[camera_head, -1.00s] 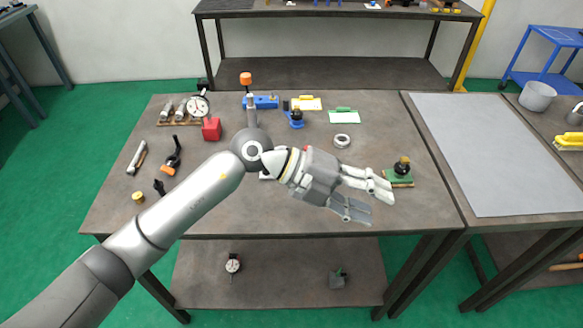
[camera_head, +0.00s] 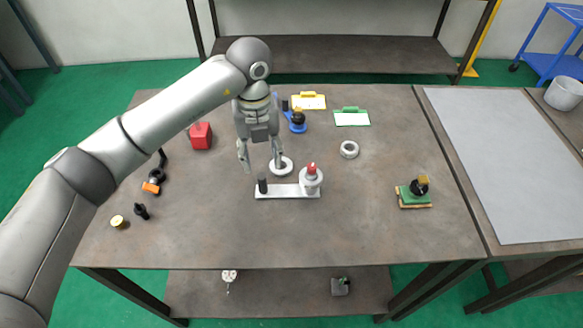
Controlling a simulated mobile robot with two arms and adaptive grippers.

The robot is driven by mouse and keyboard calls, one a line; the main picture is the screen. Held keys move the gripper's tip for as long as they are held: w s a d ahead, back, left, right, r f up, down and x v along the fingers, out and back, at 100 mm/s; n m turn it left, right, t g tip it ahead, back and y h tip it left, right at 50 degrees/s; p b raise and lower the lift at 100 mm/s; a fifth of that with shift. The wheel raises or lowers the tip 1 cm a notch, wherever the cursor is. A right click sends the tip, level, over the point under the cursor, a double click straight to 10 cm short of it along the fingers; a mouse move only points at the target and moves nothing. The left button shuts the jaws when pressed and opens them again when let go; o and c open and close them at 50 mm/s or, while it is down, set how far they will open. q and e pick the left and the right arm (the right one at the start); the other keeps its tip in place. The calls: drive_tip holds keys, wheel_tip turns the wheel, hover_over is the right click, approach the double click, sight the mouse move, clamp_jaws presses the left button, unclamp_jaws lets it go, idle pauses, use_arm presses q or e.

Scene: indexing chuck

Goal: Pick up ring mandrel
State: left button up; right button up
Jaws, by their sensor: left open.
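My left gripper (camera_head: 260,163) points down over the middle of the table, with its two fingers spread and nothing seen between them. Its right finger is at a pale round ring-like piece (camera_head: 285,170), perhaps the ring mandrel; I cannot tell whether they touch. Just in front of it lies a light flat fixture (camera_head: 288,191). The fixture has a black knob (camera_head: 262,186) at its left end and a pale cylinder with a red top (camera_head: 311,176) at its right end. A separate pale ring (camera_head: 349,149) lies farther right. My right gripper is not in view.
A red block (camera_head: 200,136) stands left of the gripper. Blue-and-black tool (camera_head: 297,121), yellow clipboard (camera_head: 308,101) and green clipboard (camera_head: 351,117) lie behind. A green block with a black knob (camera_head: 414,193) stands right. The table's front strip is clear.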

sight(263, 184)
use_arm(q)
drive_tip(key=shift+s+a+f+p, duration=0.1)
drive_tip(key=shift+f+p, duration=0.25)
drive_tip(key=shift+f, duration=0.45)
drive_tip(key=f, duration=0.3)
drive_tip(key=shift+s+p, duration=0.35)
drive_tip(key=shift+s, duration=0.05)
drive_tip(key=shift+w+f, duration=0.1)
drive_tip(key=shift+f, duration=0.15)
wheel_tip(263, 184, down, 4)
drive_tip(key=shift+w+a+f+p, duration=0.1)
drive_tip(key=shift+f+p, duration=0.05)
drive_tip(key=shift+p, duration=1.05)
drive_tip(key=shift+f, duration=0.45)
drive_tip(key=shift+c, duration=0.2)
drive_tip(key=c, duration=0.5)
drive_tip(key=shift+w, duration=0.1)
clamp_jaws()
use_arm(e)
drive_tip(key=s+r, duration=0.1)
drive_tip(key=r, duration=0.1)
drive_tip(key=s+r, duration=0.1)
drive_tip(key=r, duration=0.1)
drive_tip(key=shift+s, duration=0.3)
